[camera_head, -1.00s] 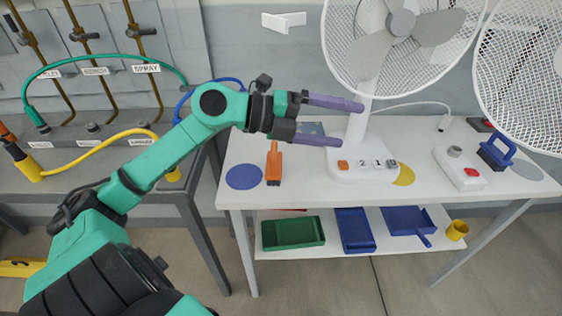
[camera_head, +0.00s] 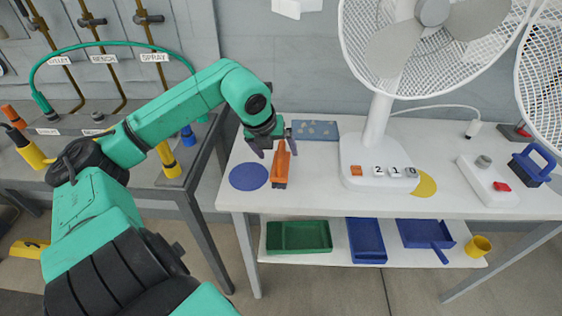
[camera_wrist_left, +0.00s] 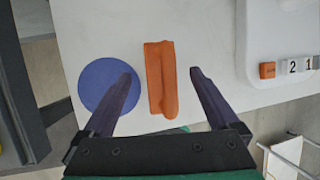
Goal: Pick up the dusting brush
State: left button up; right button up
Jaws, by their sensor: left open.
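The dusting brush, which I take to be the long orange object (camera_head: 281,168), lies on the white table near its left front edge, just right of a blue disc. In the left wrist view the orange brush (camera_wrist_left: 160,80) lies lengthwise between my finger lines, with bare table on each side of it. My left gripper (camera_head: 276,148) is open and empty, pointing down at the brush's far end. In the left wrist view its two dark fingers (camera_wrist_left: 162,74) flank the brush without visibly touching it; the left finger overlaps the blue disc. My right gripper is not in view.
The flat blue disc (camera_head: 249,176) is left of the brush. A white fan (camera_head: 376,165) with number blocks stands to the right, and a blue-grey panel (camera_head: 315,130) lies behind. A blue-handled tool (camera_head: 530,166) is far right. Trays (camera_head: 299,237) sit on the shelf below.

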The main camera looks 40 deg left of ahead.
pick_arm(q)
jog(key=p+x, duration=0.1)
jog(key=x, duration=0.2)
jog(key=shift+w+f, duration=0.1)
jog(key=shift+f, duration=0.2)
grip_shut()
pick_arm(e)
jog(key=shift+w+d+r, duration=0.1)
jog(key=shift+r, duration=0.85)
pick_arm(q)
jog(key=shift+r, duration=0.1)
jog(key=shift+r, duration=0.3)
notch_tip(320, 180, up, 9)
jog(key=shift+r+p, duration=0.2)
jog(key=shift+p, duration=0.3)
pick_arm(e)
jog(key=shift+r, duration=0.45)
